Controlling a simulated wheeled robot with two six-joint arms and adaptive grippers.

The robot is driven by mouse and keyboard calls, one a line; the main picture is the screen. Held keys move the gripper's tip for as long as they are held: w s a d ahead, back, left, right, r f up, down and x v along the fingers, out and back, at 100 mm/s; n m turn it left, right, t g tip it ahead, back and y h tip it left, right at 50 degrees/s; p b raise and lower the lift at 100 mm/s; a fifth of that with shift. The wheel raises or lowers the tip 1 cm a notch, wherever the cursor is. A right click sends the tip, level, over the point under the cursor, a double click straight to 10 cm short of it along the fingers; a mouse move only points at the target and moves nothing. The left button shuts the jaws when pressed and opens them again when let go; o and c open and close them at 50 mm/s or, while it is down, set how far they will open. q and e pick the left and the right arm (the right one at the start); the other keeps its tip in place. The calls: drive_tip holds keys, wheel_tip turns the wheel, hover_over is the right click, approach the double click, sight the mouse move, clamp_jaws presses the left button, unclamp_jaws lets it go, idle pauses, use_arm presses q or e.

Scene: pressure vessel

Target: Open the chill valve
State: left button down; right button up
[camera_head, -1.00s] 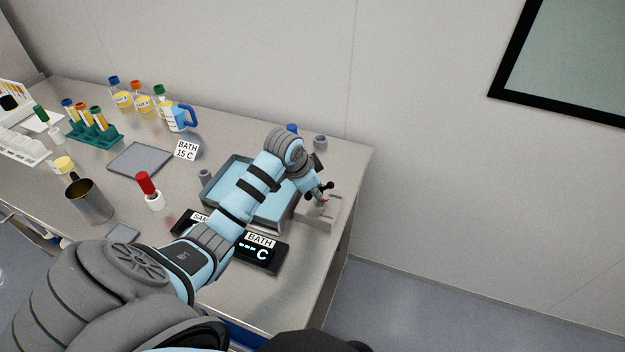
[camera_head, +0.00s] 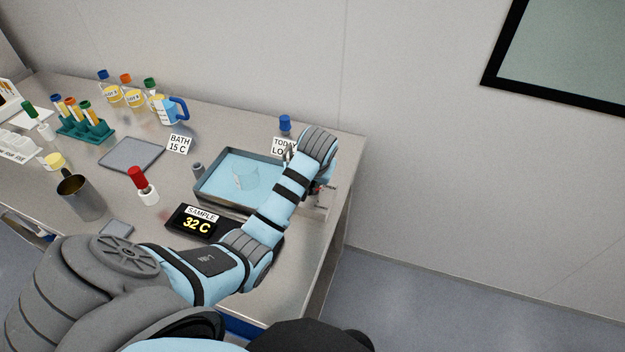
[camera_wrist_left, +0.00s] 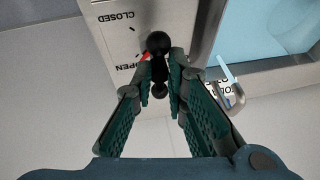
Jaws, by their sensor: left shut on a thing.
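The chill valve's black handle (camera_wrist_left: 160,72), with ball ends, shows in the left wrist view against a grey metal block (camera_wrist_left: 180,20) printed CLOSED and OPEN. A red pointer (camera_wrist_left: 145,56) shows beside the handle, close to the word OPEN. My left gripper (camera_wrist_left: 164,64) is shut on the handle, one green-padded finger on each side. In the head view my left forearm and wrist hide the gripper and most of the valve; a bit of the valve block (camera_head: 327,203) shows past the wrist. My right gripper is not in view.
A bath tray (camera_head: 211,203) of blue liquid with a clear beaker (camera_head: 246,177) lies left of my wrist. A blue-capped bottle (camera_head: 285,125) and a sign (camera_head: 281,146) stand behind. The bench's right edge is close.

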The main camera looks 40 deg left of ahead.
use_arm(q)
drive_tip(key=shift+s+d+f, duration=0.1)
drive_tip(key=shift+s+f, duration=0.1)
idle(0.3)
drive_tip(key=c, duration=1.7)
unclamp_jaws()
drive_tip(key=shift+o, duration=0.2)
drive_tip(key=shift+r, duration=0.1)
drive_tip(key=shift+d+r, duration=0.1)
drive_tip(key=shift+r, duration=0.2)
drive_tip(key=v, duration=0.7)
drive_tip(key=shift+f, duration=0.15)
drive_tip(key=shift+d, duration=0.1)
